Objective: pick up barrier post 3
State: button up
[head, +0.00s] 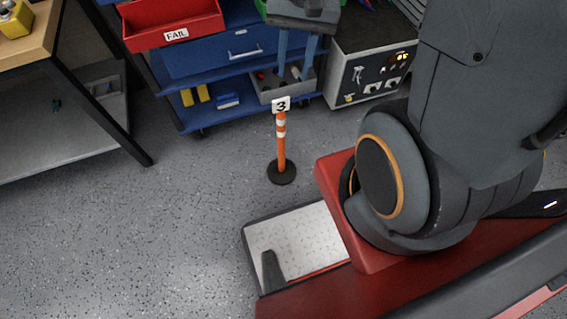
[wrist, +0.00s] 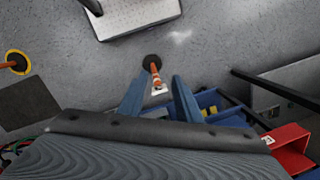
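Barrier post 3 (head: 281,145) stands upright on the grey floor. It is orange with white bands, has a round black base and carries a white sign marked 3 at its top. My gripper (head: 296,60) is above and behind the post in the head view, with its two blue fingers pointing down and apart. In the wrist view the post (wrist: 155,74) shows between the two blue fingers of my gripper (wrist: 161,80), its sign toward the camera. Nothing is held between the fingers. The gap between fingers and post is hard to judge.
A blue shelf cart (head: 215,62) with a red FAIL bin (head: 170,22) stands behind the post. A grey cabinet (head: 372,70) is to its right. A wooden-topped bench (head: 28,42) with black legs is at left. The floor left of the post is clear.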

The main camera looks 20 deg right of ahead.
aim_at(282, 99)
jog(key=w+d+f+m+y+b, duration=0.1)
jog(key=w+f+m+b, duration=0.1)
jog(key=w+f+m, duration=0.2)
jog(key=w+d+f+m+y+b, duration=0.1)
jog(key=w+f+m, duration=0.3)
jog(key=f, duration=0.4)
jog(key=w+d+f+m+y+b, duration=0.1)
jog(key=w+f+m+b, duration=0.1)
jog(key=w+f+m, duration=0.2)
jog(key=shift+d+f+m+t+b, duration=0.15)
jog(key=shift+d+f+m+b, duration=0.05)
jog(key=shift+f, duration=0.6)
jog(key=shift+d+f+m+t+b, duration=0.15)
jog(key=shift+d+f+m, duration=0.05)
jog(key=shift+f, duration=0.95)
jog(key=b+x, duration=0.1)
jog(key=x, duration=0.6)
jog(key=shift+a+f, duration=0.15)
jog(key=shift+f, duration=0.05)
grip_shut()
